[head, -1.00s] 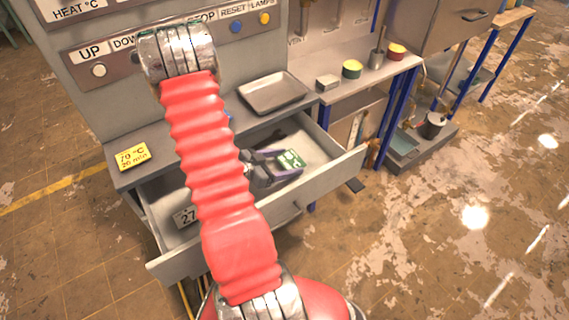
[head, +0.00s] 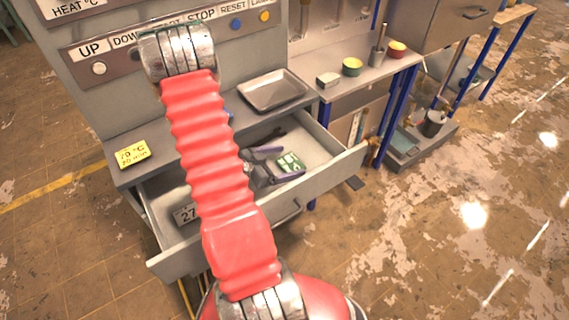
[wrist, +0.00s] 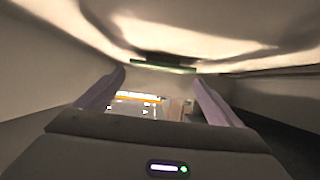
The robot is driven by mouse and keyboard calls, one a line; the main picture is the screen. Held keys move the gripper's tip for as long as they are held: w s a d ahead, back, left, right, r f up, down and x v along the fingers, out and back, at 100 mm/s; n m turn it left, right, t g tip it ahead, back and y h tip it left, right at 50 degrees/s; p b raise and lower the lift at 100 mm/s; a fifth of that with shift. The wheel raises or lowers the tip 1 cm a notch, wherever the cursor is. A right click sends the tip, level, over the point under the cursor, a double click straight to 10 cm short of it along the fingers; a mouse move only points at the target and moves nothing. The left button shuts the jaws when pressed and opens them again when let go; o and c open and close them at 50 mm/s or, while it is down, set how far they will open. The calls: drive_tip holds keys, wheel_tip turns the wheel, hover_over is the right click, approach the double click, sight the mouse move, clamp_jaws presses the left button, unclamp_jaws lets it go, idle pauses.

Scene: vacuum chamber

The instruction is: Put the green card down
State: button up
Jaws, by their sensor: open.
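The green card (head: 290,163), with white marks on it, is inside the open drawer (head: 335,172), towards its right end. My gripper (head: 287,162) reaches into the drawer with its two purple fingers spread, one on each side of the card. The far finger shows a gap from the card; the near one is close to it, and I cannot tell whether it touches. In the wrist view, my gripper (wrist: 163,88) is open, with a thin dark green strip beyond the fingertips that may be the card's edge.
A dark tool (head: 275,136) lies at the drawer's back. A plate marked 27 (head: 185,214) is at its left. An empty metal tray (head: 272,91) and a yellow card (head: 132,154) are on the ledge above. The drawer walls stand close around my gripper.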

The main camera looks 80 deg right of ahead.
drive_tip(key=shift+r, duration=0.1)
drive_tip(key=shift+r, duration=0.5)
drive_tip(key=v, duration=1.2)
drive_tip(key=shift+w, duration=0.1)
idle(0.4)
